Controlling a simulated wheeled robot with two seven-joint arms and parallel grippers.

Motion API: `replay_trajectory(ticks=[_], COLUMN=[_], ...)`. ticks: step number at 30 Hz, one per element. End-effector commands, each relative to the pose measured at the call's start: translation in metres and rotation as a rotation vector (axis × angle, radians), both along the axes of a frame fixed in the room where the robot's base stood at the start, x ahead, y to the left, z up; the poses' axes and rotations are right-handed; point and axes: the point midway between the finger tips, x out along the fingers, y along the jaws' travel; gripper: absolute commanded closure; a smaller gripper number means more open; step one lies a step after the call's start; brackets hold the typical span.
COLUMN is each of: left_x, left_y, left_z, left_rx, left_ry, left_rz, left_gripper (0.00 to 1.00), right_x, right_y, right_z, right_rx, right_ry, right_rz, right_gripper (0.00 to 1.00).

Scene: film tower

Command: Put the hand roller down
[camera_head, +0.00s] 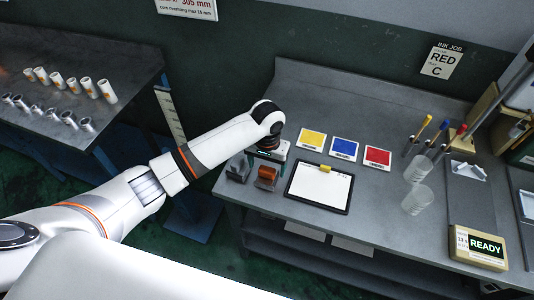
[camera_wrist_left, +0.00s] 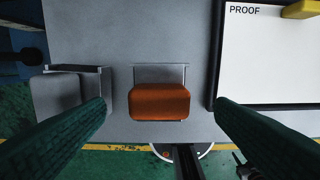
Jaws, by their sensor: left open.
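The orange hand roller (camera_head: 267,174) rests near the front edge of the grey bench, in a small metal bracket. The gripper is open and empty. My right gripper is not in view.
A grey roller in a similar bracket (camera_head: 237,171) stands to the left. A proof clipboard (camera_head: 318,188) lies close on the right. Yellow, blue and red cards (camera_head: 344,148) lie behind it. Clear cups (camera_head: 417,200) and a READY box (camera_head: 479,247) stand farther right.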

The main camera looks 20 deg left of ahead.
Motion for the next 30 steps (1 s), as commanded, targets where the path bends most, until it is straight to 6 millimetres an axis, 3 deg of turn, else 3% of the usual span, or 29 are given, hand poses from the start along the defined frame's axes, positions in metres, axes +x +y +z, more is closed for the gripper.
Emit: replay_trajectory(ticks=[6,12,30], left_x=[0.000,0.000,-0.001], left_y=[0.000,0.000,-0.001], left_z=[0.044,0.066,0.069], left_rx=[-0.001,-0.001,-0.001], left_ry=[-0.003,0.000,0.001], left_rz=[-0.001,-0.001,-0.002], left_gripper=[0.22,0.22,0.22], right_x=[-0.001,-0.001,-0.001], right_y=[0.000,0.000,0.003], right_z=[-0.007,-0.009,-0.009], right_rx=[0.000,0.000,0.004], right_ry=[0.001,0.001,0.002], right_rz=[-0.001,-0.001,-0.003], right_gripper=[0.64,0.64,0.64])
